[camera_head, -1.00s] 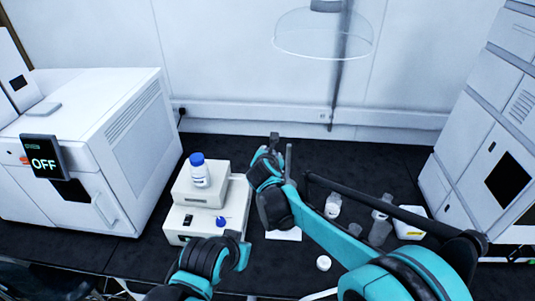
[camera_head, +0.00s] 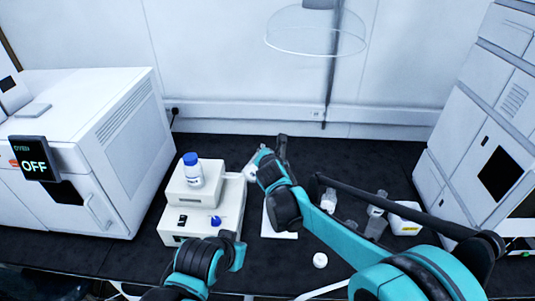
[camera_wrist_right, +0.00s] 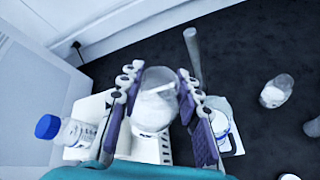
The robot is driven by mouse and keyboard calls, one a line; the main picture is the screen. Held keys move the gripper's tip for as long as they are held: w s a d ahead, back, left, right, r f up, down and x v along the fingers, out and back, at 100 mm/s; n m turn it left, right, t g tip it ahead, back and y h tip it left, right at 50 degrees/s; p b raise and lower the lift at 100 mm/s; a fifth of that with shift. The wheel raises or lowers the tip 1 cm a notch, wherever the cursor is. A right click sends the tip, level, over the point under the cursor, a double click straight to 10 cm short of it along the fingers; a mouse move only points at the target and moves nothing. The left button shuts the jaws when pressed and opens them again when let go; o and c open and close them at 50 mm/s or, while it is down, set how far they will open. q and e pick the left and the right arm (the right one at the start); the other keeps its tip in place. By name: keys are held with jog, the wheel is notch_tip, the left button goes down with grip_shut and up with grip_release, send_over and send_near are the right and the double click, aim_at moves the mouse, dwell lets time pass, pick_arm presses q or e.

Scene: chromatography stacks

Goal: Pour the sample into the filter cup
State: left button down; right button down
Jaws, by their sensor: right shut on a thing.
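My right gripper (camera_head: 270,148) is shut on a clear container (camera_wrist_right: 155,102) with white contents. The container sits between the two finger pads in the right wrist view, and part of it shows left of the fingers in the head view (camera_head: 254,164). It appears tilted above the pale stacked unit (camera_head: 178,222). A clear cup (camera_wrist_right: 219,122), which may be the filter cup, stands partly behind the right finger in the wrist view; the arm hides it in the head view. My left gripper (camera_head: 238,253) is low in front of the unit, its fingers unclear.
A blue-capped bottle (camera_head: 193,170) stands on the unit. A white oven (camera_head: 90,150) is at left, a tall cabinet (camera_head: 490,150) at right. Several clear containers and a yellow-labelled white box (camera_head: 405,226) stand behind my right arm. A small white lid (camera_head: 320,260) lies in front.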

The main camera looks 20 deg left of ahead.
dwell(0.3)
jog(key=shift+f+m+y+b, duration=0.25)
jog(key=shift+m+y+b, duration=0.05)
jog(key=shift+y, duration=0.1)
jog(key=shift+d+f+m+y+b, duration=0.1)
jog(key=shift+f+m+y+b, duration=0.2)
jog(key=shift+m+b, duration=0.1)
dwell(0.3)
jog(key=shift+d+f+m+y+b, duration=0.1)
jog(key=shift+f+m+y+b, duration=0.2)
jog(key=shift+f+b, duration=0.15)
dwell(0.3)
